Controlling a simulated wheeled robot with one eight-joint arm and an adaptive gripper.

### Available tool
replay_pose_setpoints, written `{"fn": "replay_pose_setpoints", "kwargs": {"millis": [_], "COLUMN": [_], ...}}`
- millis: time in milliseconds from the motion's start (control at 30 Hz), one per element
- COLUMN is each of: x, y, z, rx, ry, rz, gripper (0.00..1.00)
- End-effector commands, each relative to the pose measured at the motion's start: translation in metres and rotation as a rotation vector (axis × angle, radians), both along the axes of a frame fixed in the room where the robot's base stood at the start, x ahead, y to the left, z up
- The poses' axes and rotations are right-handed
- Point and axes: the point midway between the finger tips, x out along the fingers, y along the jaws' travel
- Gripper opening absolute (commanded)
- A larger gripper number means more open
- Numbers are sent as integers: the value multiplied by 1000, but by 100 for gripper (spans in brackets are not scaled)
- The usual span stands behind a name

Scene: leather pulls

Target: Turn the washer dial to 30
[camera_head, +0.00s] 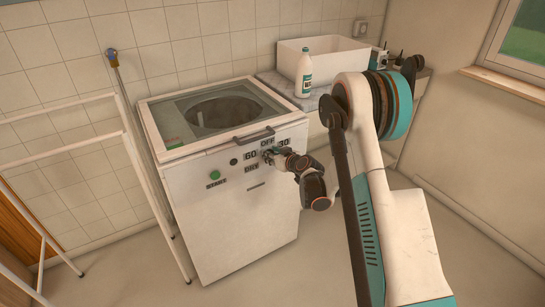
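The white washer (230,215) stands against the tiled wall with a dark round opening under its glass-like top. Its front panel has labels "60" (250,155), "OFF" (267,142), "30" (284,141) and "DRY" (251,168). The dial between these labels is mostly hidden by my gripper. My gripper (271,157) is at the front panel, at the dial's place, reaching in from the right. The fingers are too small to tell whether they are open or shut, or whether they touch the dial. The dial's pointing direction cannot be made out.
A green start button (215,174) is left on the panel, and a handle (253,136) juts out above the labels. A white bottle (304,74) and white basin (322,62) stand on the counter behind. A white drying rack (140,165) stands left. Floor in front is clear.

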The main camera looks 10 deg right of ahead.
Motion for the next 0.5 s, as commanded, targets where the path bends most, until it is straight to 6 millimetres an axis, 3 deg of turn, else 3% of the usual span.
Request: {"fn": "replay_pose_setpoints", "kwargs": {"millis": [200,233,367,500], "x": [1,0,0,0], "y": [0,0,0,0], "z": [0,0,0,0], "rx": [0,0,0,0], "ry": [0,0,0,0], "rz": [0,0,0,0], "gripper": [31,29,0,0]}}
